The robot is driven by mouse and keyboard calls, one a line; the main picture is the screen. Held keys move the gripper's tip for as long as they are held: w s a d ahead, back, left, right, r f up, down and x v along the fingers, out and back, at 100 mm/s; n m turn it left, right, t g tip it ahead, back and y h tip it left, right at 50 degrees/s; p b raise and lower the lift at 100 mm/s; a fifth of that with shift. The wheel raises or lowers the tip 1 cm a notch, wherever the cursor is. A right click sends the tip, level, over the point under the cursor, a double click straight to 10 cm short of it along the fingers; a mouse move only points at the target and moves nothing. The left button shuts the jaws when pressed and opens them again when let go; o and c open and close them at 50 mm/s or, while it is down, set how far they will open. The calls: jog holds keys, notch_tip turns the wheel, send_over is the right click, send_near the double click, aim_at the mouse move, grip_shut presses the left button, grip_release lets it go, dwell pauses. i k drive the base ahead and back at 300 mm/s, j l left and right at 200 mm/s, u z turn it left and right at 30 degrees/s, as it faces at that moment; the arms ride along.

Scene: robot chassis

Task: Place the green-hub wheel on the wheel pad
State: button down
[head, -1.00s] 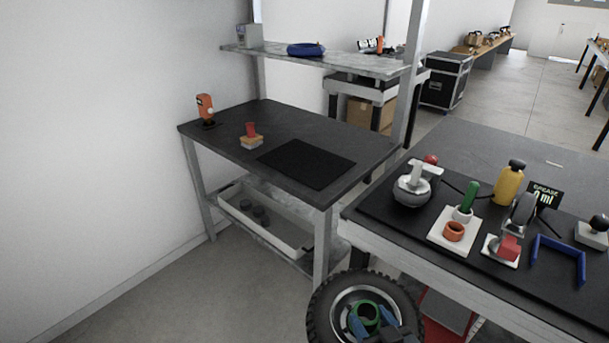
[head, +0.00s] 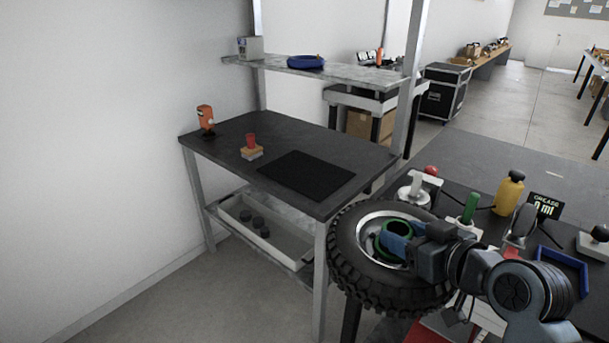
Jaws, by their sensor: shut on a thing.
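The green-hub wheel (head: 352,272) is a black knobbly tyre with a silver rim and a green hub ring (head: 378,228). It is held up at the corner between the two benches, its hub face tilted upward. My gripper (head: 398,238), with blue fingers, is shut on the wheel at its hub; the exact finger contact is partly hidden. The wheel pad is probably the flat black mat (head: 306,175) on the dark bench at the left of the wheel. The mat is bare, and the wheel is apart from it, nearer the camera and to the right.
The dark bench (head: 225,142) also bears an orange device (head: 206,119) and a red-topped block (head: 251,148) left of the mat. A shelf (head: 345,72) and its upright (head: 409,90) stand behind. The right bench holds a yellow bottle (head: 509,192) and several tools.

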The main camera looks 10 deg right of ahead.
aim_at(304, 173)
jog(key=i+l, duration=0.1)
jog(key=i, duration=0.65)
jog(key=i+l, duration=0.1)
jog(key=i, duration=0.65)
